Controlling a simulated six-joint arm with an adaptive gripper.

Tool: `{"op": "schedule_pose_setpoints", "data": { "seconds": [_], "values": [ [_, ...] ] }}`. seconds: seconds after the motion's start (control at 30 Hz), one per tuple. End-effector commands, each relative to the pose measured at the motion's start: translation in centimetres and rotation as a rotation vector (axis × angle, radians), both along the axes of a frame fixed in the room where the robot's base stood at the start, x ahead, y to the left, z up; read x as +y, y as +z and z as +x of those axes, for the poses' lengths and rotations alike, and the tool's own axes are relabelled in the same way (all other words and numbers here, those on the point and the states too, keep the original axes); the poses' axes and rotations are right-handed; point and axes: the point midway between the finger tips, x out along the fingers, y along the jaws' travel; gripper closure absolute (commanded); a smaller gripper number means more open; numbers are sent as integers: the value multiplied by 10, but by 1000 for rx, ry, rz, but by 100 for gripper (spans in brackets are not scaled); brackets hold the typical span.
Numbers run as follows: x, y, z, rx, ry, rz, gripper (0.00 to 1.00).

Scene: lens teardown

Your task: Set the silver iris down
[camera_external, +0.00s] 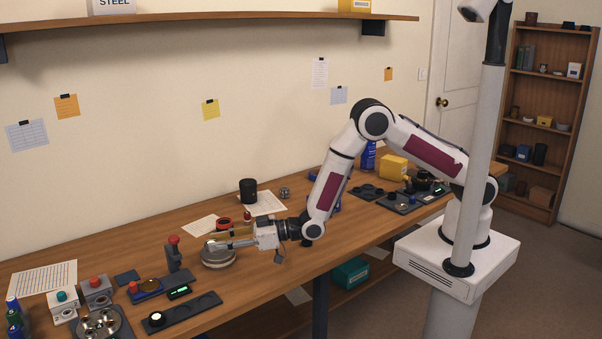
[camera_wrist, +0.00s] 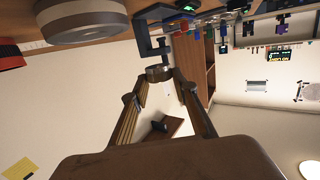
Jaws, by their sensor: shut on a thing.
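My gripper (camera_external: 212,244) reaches left over the workbench, low over its middle part. In the wrist view, the two fingers of my gripper (camera_wrist: 160,82) come together on a small, round, silver-grey piece, the silver iris (camera_wrist: 157,73). The iris is held at the fingertips. A round silver-grey disc stand (camera_external: 219,259) sits on the bench just below the fingers. Its broad rim also shows in the wrist view (camera_wrist: 82,31), apart from the iris.
A dark upright fixture with a red knob (camera_external: 173,254) stands left of the disc stand. A black tray (camera_external: 188,314) lies in front, and a red-black ring (camera_external: 223,223) behind. A black cup (camera_external: 248,190) stands farther back. Bare wood (camera_external: 270,280) lies to the right.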

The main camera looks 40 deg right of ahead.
Motion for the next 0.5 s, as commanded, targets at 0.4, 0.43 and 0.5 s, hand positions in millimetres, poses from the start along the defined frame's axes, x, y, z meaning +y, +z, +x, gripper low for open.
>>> {"op": "schedule_pose_setpoints", "data": {
  "seconds": [0.4, 0.43, 0.5],
  "values": [
    [110, -9, -92, -1, 168, 3, 93],
    [116, -8, -96, -2, 174, 3, 93],
    [127, -5, -100, -1, 184, 3, 93]
  ]
}}
